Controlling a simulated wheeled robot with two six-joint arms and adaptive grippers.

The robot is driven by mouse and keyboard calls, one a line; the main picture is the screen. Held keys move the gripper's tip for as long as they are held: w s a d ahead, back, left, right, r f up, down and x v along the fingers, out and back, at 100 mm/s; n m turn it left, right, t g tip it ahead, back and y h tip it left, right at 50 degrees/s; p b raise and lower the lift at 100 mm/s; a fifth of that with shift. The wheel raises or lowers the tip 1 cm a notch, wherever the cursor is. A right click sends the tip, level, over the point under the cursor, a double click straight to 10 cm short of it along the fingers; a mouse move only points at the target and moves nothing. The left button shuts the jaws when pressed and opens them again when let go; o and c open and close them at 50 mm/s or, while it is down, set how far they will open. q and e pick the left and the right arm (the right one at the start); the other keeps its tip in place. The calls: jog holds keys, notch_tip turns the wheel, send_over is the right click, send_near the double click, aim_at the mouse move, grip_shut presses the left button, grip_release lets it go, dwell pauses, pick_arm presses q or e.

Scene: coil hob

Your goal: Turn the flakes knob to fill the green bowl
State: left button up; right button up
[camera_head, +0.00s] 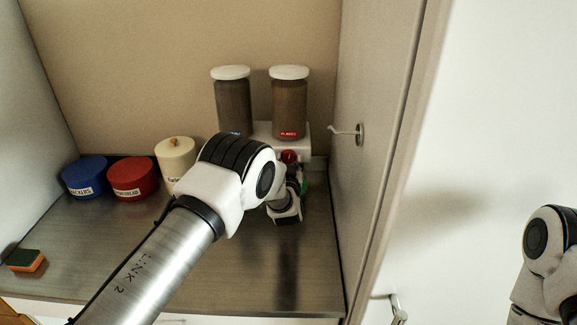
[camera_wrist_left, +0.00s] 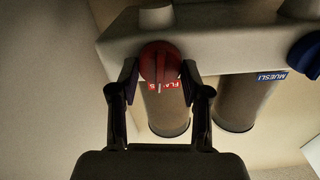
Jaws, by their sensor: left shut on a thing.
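The dispenser has two canisters. The flakes canister (camera_head: 289,103) has a red label, and its red knob (camera_head: 290,156) is below it. In the left wrist view the red knob (camera_wrist_left: 160,62) sits between the fingers of my left gripper (camera_wrist_left: 160,80), which is shut on it. The knob's ridge looks roughly upright in that view. In the head view my left gripper (camera_head: 291,172) is partly hidden by its own wrist. A bit of green, likely the green bowl (camera_head: 305,186), shows behind the gripper; its inside is hidden. My right gripper is outside the views.
The muesli canister (camera_head: 233,104) stands left of the flakes; its blue knob (camera_wrist_left: 306,55) shows in the wrist view. Blue (camera_head: 85,178), red (camera_head: 131,178) and cream (camera_head: 176,157) tubs stand left. A sponge (camera_head: 27,261) lies front left. A hook (camera_head: 358,133) juts from the right wall.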

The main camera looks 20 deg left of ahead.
pick_arm(q)
jog(key=m+b, duration=0.3)
jog(key=shift+f+b, duration=0.2)
jog(key=shift+b, duration=0.15)
jog(key=m+b, duration=0.3)
jog(key=m, duration=0.2)
jog(key=shift+w+r, duration=0.1)
jog(key=shift+r, duration=0.05)
jog(key=m+b, duration=0.2)
jog(key=m, duration=0.1)
jog(key=shift+r+m, duration=0.1)
jog(key=shift+m, duration=0.2)
jog(key=shift+w+r+m+b, duration=0.15)
jog(key=shift+m+b, duration=0.25)
jog(key=shift+m, duration=1.8)
jog(key=shift+r, duration=0.1)
